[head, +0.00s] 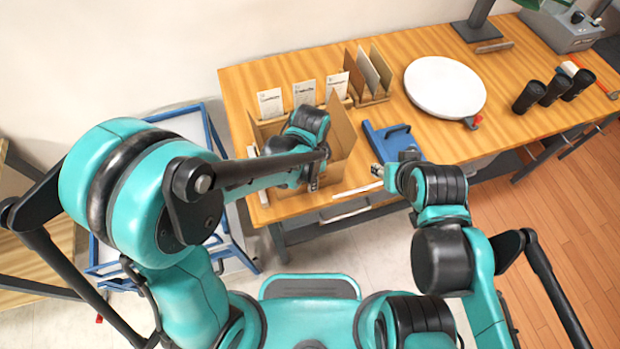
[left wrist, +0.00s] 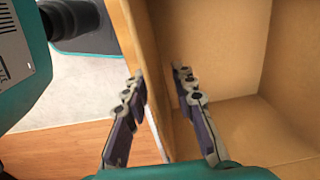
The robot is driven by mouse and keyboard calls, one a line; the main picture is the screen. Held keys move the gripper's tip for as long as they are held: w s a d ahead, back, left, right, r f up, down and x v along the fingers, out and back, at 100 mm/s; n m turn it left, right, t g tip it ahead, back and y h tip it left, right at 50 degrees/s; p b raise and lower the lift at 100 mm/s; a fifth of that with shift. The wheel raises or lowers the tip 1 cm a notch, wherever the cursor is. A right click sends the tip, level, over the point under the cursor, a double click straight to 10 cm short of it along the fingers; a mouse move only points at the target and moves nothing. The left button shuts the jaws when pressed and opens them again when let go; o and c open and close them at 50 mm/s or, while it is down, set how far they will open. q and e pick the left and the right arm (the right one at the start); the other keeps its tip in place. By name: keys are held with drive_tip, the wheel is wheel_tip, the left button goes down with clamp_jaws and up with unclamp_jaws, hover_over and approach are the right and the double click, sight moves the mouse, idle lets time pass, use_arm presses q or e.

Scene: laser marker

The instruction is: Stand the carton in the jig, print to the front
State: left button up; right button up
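An open-topped brown cardboard carton (head: 343,128) stands on the wooden table, partly hidden by my left arm. No print on it shows. My left gripper (head: 315,168) is at its near right side. In the left wrist view the fingers of my left gripper (left wrist: 160,76) are apart, one on each side of a carton wall (left wrist: 132,28), with the carton's inside (left wrist: 225,60) to the right. A blue fixture (head: 388,140), perhaps the jig, lies right of the carton. My right gripper (head: 377,172) is beside its near edge; its fingers are too small to read.
Printed white cards (head: 270,103) stand behind the carton, beside a wooden rack (head: 372,80) of upright panels. A white round disc (head: 445,87) and several black cups (head: 528,97) are farther right. A thin white strip (head: 356,189) shows at the table's front edge.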

use_arm(q)
wheel_tip(320, 180, up, 11)
drive_tip(key=p, duration=0.3)
drive_tip(key=shift+s+r, duration=0.15)
drive_tip(key=shift+r, duration=0.05)
use_arm(e)
wheel_tip(320, 180, up, 3)
drive_tip(key=shift+r, duration=0.2)
drive_tip(key=shift+s, duration=0.1)
